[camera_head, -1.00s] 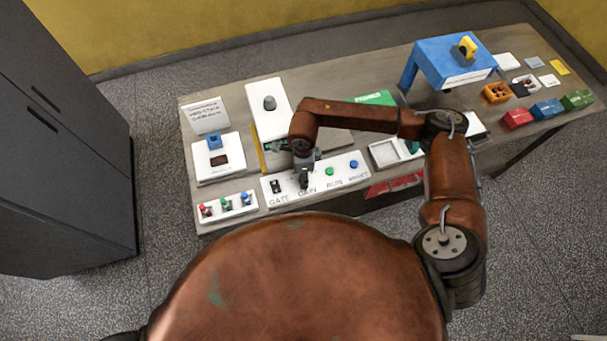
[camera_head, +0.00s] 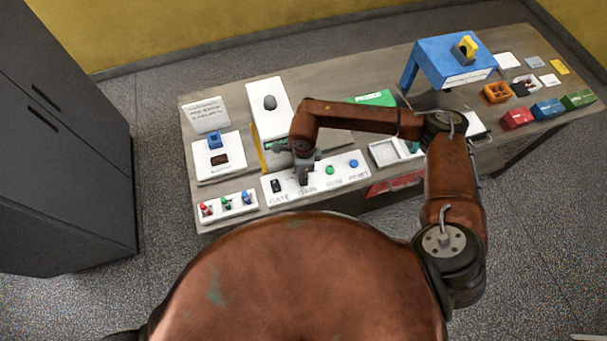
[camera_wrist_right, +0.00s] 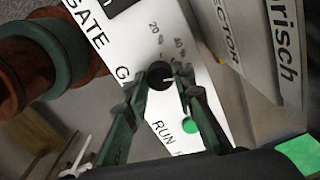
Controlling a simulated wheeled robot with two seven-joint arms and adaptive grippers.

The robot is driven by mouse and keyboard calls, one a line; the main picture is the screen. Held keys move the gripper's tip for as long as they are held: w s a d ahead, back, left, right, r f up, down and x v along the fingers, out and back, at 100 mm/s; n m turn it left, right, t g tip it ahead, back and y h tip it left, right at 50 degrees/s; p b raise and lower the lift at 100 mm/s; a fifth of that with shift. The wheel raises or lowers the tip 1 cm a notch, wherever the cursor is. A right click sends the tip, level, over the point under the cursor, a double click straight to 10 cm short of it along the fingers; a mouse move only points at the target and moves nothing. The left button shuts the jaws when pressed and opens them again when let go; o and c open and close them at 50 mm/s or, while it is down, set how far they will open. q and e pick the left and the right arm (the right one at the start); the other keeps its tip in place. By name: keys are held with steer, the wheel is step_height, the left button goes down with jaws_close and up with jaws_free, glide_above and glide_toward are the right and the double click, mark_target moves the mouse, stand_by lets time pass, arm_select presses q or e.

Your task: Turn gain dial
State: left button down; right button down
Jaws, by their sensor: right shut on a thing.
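The gain dial (camera_wrist_right: 160,75) is a round black knob with a light pointer line, on a white control panel (camera_head: 312,184) labelled GATE, GAIN, RUN and more. Scale numbers 20 and 40 show beside it in the right wrist view. My right gripper (camera_wrist_right: 162,88) points down at the panel with its two green-black fingers around the dial, one on each side, shut on it. In the head view the right gripper (camera_head: 305,178) covers the dial. My left gripper is not in view.
On the same panel are a black gate switch (camera_head: 276,186), a green button (camera_head: 330,170) and a blue button (camera_head: 354,163). A strip with small coloured levers (camera_head: 226,204) lies to the left. A blue stand (camera_head: 440,62) and coloured boxes are at the right.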

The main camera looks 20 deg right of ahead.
steer(key=shift+f+n+b, duration=0.1)
steer(key=shift+n+b, duration=0.4)
steer(key=shift+b, duration=0.2)
steer(key=n+b, duration=0.4)
steer(key=b, duration=0.1)
steer(key=shift+f+b, duration=0.1)
steer(key=shift+b, duration=0.2)
steer(key=shift+r+n+b, duration=0.2)
steer(key=shift+n+b, duration=1.25)
steer(key=shift+n, duration=0.05)
steer(key=c, duration=1.7)
jaws_free()
steer(key=shift+o, duration=0.4)
